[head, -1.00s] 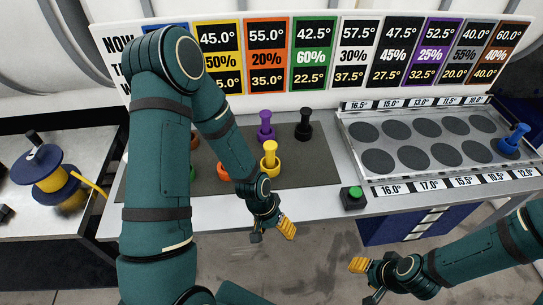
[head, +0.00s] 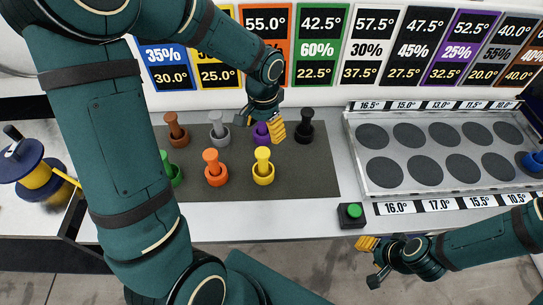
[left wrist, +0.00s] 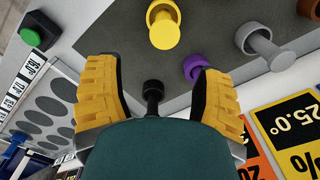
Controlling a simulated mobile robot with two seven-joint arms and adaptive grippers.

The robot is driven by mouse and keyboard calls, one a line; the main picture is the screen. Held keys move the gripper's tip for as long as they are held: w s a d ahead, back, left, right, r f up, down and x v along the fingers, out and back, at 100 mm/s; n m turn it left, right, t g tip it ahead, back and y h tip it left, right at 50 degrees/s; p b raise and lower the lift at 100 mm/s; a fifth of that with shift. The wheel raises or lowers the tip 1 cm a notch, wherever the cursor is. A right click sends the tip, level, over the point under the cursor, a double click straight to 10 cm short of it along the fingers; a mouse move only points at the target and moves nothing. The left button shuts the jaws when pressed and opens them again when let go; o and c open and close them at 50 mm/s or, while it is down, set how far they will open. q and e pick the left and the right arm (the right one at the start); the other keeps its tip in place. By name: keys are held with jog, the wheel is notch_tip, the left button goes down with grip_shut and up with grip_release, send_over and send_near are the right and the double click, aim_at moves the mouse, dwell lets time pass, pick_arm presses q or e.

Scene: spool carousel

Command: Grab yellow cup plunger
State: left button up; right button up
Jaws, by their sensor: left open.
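The yellow cup with its yellow plunger (head: 263,170) stands upright in the front row of the dark mat. It also shows at the top of the left wrist view (left wrist: 163,28). My left gripper (head: 260,124) is open and empty above the back row, behind the yellow cup, and partly covers the purple cup (head: 261,134). In the left wrist view, the black plunger (left wrist: 153,92) shows between my spread fingers, its lower part hidden by my gripper. My right gripper (head: 370,262) is open and empty in front of the table edge.
An orange cup (head: 215,170) stands left of the yellow one. Grey (head: 217,128), brown (head: 175,130) and green (head: 170,172) cups stand on the mat (head: 312,183). A green button (head: 354,211) and a tray with dark round spots (head: 365,186) lie right.

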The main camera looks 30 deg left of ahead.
aim_at(264, 153)
pick_arm(q)
notch_tip(264, 153, down, 8)
jog(key=shift+f, duration=0.2)
jog(key=shift+s+a+f, duration=0.1)
jog(key=shift+s+f, duration=0.05)
jog(key=shift+f, duration=0.3)
jog(key=f, duration=0.4)
jog(key=shift+a+f, duration=0.25)
grip_shut()
